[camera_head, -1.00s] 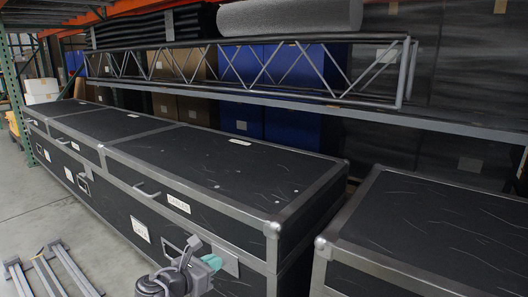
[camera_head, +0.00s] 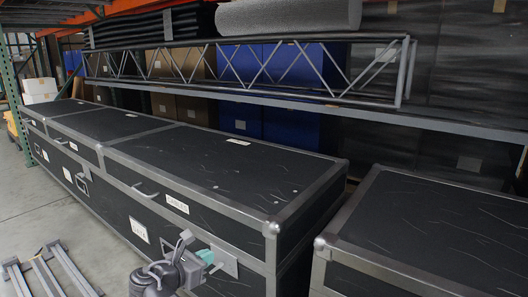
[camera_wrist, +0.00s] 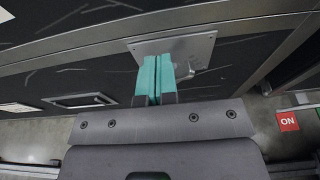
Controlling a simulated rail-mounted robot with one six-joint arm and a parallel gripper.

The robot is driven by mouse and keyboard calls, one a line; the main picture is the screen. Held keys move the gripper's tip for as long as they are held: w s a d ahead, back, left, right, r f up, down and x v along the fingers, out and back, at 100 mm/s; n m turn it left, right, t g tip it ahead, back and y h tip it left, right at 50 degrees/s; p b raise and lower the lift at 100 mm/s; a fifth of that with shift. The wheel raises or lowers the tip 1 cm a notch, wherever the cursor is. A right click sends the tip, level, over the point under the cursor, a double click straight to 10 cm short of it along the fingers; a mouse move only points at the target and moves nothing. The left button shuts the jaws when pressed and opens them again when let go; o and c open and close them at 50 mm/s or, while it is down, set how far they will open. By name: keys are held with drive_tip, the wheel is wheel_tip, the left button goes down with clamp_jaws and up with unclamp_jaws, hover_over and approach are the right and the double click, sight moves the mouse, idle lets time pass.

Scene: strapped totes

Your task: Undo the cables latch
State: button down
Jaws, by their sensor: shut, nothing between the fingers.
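A long black case (camera_head: 190,235) with metal edges stands in the row, with a white label (camera_head: 177,204) on its lid front, too small to read surely. A metal latch plate (camera_head: 228,264) is on its front near the right corner. In the wrist view the latch plate (camera_wrist: 200,47) has a small metal latch piece (camera_wrist: 186,74) at its lower edge. My gripper (camera_head: 206,257) is at the latch plate. Its teal fingers (camera_wrist: 155,72) are together and empty, overlapping the plate's left part, with the latch piece just right of them. Contact cannot be told.
Another black case (camera_head: 430,235) stands at the right, across a narrow gap. A shelf beam (camera_head: 300,98) with a metal truss (camera_head: 280,70) runs above the cases. A metal frame (camera_head: 50,272) lies on the floor at lower left. The floor beside the cases is otherwise clear.

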drive_tip(key=shift+w+a+f, duration=0.1)
drive_tip(key=shift+a+f, duration=0.05)
drive_tip(key=shift+a, duration=0.1)
idle(0.3)
drive_tip(key=shift+w+a+r+p, duration=0.1)
drive_tip(key=shift+r+p, duration=0.3)
drive_tip(key=shift+r, duration=0.05)
drive_tip(key=s+a, duration=0.3)
drive_tip(key=s, duration=0.2)
drive_tip(key=shift+a, duration=0.25)
